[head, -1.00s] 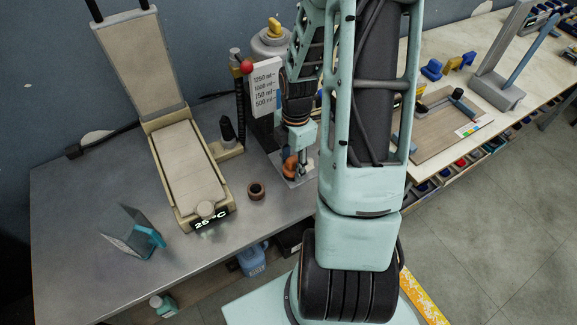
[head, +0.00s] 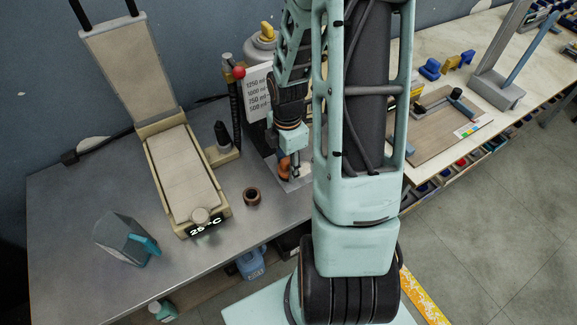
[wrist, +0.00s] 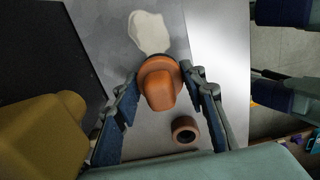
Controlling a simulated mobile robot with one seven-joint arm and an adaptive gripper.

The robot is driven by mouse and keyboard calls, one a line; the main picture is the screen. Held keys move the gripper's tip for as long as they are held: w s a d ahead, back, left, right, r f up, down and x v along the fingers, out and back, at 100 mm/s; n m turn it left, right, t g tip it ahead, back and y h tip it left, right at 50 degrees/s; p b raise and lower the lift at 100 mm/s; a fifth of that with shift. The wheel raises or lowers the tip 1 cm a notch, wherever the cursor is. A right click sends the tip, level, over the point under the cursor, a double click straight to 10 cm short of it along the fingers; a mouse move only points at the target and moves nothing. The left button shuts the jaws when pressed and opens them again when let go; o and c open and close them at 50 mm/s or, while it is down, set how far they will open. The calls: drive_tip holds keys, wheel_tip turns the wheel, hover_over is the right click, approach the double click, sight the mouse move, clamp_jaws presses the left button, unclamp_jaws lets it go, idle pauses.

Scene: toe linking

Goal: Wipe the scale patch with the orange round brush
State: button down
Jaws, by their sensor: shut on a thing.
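The orange round brush (wrist: 160,88) is between the two fingers of my gripper (wrist: 159,76) in the wrist view, and my gripper is shut on it. The scale patch (wrist: 149,31), an off-white blotch on a grey metal surface, lies just beyond the brush; the brush's far rim appears close to its near edge. I cannot tell whether the brush touches the surface. In the head view my gripper (head: 293,167) is at the back right of the grey bench, with the brush (head: 284,168) partly showing. The patch is mostly hidden there by my arm.
A brown ring (head: 252,196) lies on the bench (head: 80,215) near my gripper. A dark stand with a volume card (head: 258,92) rises behind it. A beige heating press (head: 185,175) and a grey teal-handled container (head: 122,240) stand left.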

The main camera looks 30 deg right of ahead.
drive_tip(key=shift+d+r, duration=0.15)
drive_tip(key=shift+d, duration=0.05)
drive_tip(key=r+p, duration=0.1)
drive_tip(key=p, duration=0.1)
drive_tip(key=r+p, duration=0.1)
drive_tip(key=r, duration=0.1)
drive_tip(key=r+p, duration=0.2)
drive_tip(key=shift+s+a+r+p, duration=0.1)
drive_tip(key=shift+a+r+p, duration=0.15)
drive_tip(key=shift+p, duration=0.05)
drive_tip(key=shift+r, duration=0.1)
wheel_tip(320, 180, up, 3)
drive_tip(key=p, duration=0.3)
idle(0.8)
